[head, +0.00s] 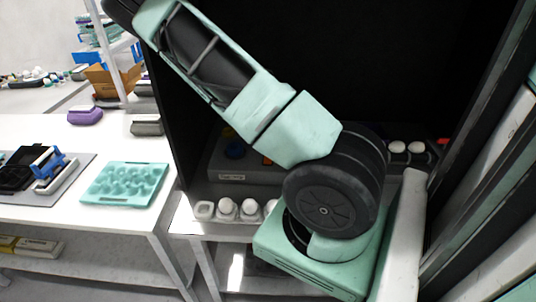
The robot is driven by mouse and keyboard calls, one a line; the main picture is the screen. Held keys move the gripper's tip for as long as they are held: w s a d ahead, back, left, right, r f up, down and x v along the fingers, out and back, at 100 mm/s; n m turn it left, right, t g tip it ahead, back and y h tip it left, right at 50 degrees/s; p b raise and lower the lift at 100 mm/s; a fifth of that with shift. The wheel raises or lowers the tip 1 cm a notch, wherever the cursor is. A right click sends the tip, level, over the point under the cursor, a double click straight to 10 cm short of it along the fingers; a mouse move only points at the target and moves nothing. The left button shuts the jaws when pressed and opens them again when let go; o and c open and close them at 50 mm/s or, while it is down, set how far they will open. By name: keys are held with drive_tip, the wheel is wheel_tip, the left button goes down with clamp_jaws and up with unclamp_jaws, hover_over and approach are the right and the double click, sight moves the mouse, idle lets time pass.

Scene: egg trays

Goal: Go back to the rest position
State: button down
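My arm shows in the head view, with its mint-green links and a large dark joint near the middle. Its upper link runs up and left and leaves the top left of the picture. My gripper is not in view, so I cannot see whether it holds anything. A teal egg tray (125,184) lies on the white table at left, and no eggs can be made out in it. A white holder (204,210) with several white eggs (249,209) stands below my arm, partly hidden by it.
A dark box-like enclosure (400,60) stands behind my arm. Two white round items (397,147) show at its right. The white table (120,132) carries a purple item (85,116) and a blue-handled device (48,165). A cardboard box (103,80) stands farther back.

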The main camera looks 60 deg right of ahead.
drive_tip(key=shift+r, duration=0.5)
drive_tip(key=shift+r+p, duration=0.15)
drive_tip(key=shift+p, duration=0.15)
